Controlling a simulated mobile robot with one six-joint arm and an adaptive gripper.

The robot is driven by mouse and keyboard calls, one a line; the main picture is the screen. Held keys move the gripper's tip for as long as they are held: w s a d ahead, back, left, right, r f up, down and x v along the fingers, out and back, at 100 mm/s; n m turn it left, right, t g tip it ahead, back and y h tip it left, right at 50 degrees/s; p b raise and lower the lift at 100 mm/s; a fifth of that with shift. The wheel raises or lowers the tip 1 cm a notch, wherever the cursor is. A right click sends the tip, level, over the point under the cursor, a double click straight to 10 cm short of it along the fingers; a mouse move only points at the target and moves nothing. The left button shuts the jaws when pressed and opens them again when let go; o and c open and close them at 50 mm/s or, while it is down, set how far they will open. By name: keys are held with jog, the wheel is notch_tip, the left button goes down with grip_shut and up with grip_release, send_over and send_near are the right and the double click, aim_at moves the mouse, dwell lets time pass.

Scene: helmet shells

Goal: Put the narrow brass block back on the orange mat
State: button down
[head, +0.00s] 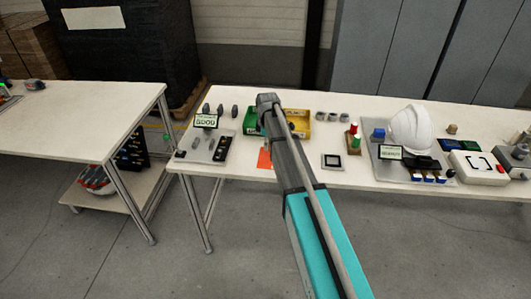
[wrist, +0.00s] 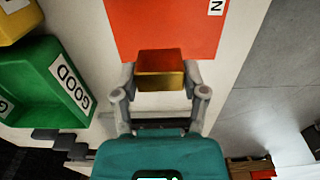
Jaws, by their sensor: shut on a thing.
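In the wrist view, my gripper (wrist: 160,82) is shut on the narrow brass block (wrist: 160,65), which sits between its two fingertips. The orange mat (wrist: 165,22) lies on the white table just beyond the block, and the block overlaps its near edge in the picture. I cannot tell whether the block touches the mat or the table. In the head view the orange mat (head: 265,158) shows as a small patch left of my arm. My arm hides the gripper's fingers and the block there.
A green bin (wrist: 48,85) marked GOOD stands left of my gripper, with a yellow bin (wrist: 15,22) beyond it. In the head view, a white helmet shell (head: 409,130) stands on a fixture at the right. The table's front edge runs close to the mat.

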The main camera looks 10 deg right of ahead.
aim_at(267, 155)
dwell(0.3)
jog(key=shift+w+d+f+b, duration=0.15)
jog(key=shift+w+f+b, duration=0.35)
jog(key=shift+f+b, duration=0.25)
jog(key=shift+s+f+b, duration=0.1)
jog(key=shift+f+b, duration=1.15)
jog(key=shift+f, duration=0.05)
jog(key=shift+f, duration=0.15)
jog(key=shift+c, duration=0.6)
grip_release()
jog(key=shift+r, duration=0.25)
notch_tip(267, 155, up, 12)
jog(key=p, duration=1.2)
